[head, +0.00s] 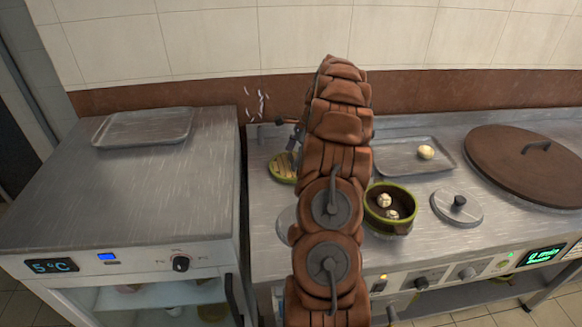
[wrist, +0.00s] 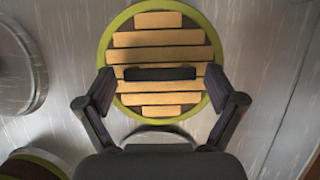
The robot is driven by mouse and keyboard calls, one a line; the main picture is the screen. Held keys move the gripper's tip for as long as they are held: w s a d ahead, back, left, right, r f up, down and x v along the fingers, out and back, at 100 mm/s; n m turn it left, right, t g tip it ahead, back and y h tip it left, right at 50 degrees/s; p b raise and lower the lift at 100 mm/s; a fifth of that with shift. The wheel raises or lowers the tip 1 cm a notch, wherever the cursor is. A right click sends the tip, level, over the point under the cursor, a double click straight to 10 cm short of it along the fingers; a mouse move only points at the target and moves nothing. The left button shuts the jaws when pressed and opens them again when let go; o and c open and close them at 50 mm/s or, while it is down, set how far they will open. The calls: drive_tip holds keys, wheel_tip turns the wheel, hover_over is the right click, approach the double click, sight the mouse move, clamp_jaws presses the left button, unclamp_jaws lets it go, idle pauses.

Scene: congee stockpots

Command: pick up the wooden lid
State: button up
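The round wooden lid has pale slats, a green rim and a dark bar handle. In the wrist view the lid (wrist: 160,38) lies on the metal counter, its handle (wrist: 160,73) between my fingers. In the head view the lid (head: 282,168) is left of my arm and partly hidden by it. My gripper (wrist: 160,80) is open, with one finger on each side of the handle and a visible gap to both. Height above the lid and any contact are hard to tell. In the head view my gripper (head: 296,138) is mostly hidden behind my arm.
A green-rimmed pot (head: 372,218) holding white buns stands right of my arm. Nearby are a metal lid (head: 447,212), a tray (head: 390,160) with a bun, and a large brown lid (head: 500,165). A cabinet (head: 60,200) with an empty tray (head: 140,128) is on the left.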

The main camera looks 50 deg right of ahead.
drive_tip(key=c, duration=0.9)
